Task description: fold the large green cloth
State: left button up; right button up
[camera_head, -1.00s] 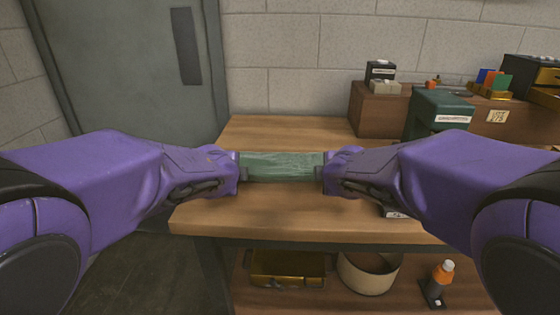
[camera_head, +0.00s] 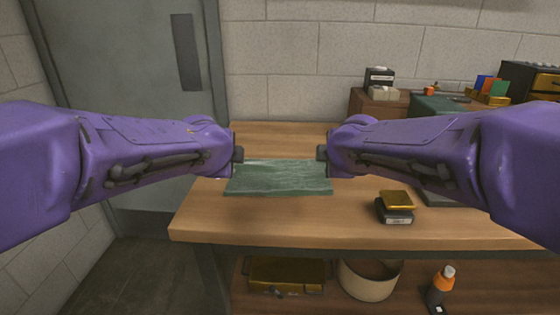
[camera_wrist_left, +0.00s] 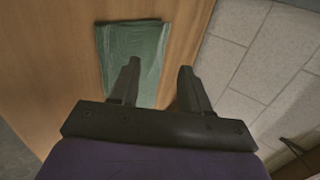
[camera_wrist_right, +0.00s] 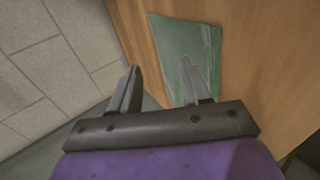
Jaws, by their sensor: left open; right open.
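The green cloth (camera_head: 279,178) lies flat on the wooden table as a neat rectangle, with layered edges at its front. It also shows in the left wrist view (camera_wrist_left: 133,50) and in the right wrist view (camera_wrist_right: 187,45). My left gripper (camera_head: 238,154) is open above the cloth's back left corner, and its fingers (camera_wrist_left: 158,75) hold nothing. My right gripper (camera_head: 322,154) is open above the back right corner, and its fingers (camera_wrist_right: 160,80) are also empty. Both grippers appear raised off the cloth.
The wooden table (camera_head: 300,224) is clear around the cloth. A small dark box with a gold top (camera_head: 397,205) stands to the right. A green box (camera_head: 437,108) is partly hidden behind my right arm. The lower shelf holds a gold tray (camera_head: 287,273), a round container (camera_head: 368,279) and an orange-capped bottle (camera_head: 441,284).

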pick_arm(q)
jog(key=shift+s+r, duration=0.2)
jog(key=shift+r, duration=0.75)
pick_arm(e)
jog(key=shift+s+r, duration=0.2)
jog(key=shift+r, duration=0.75)
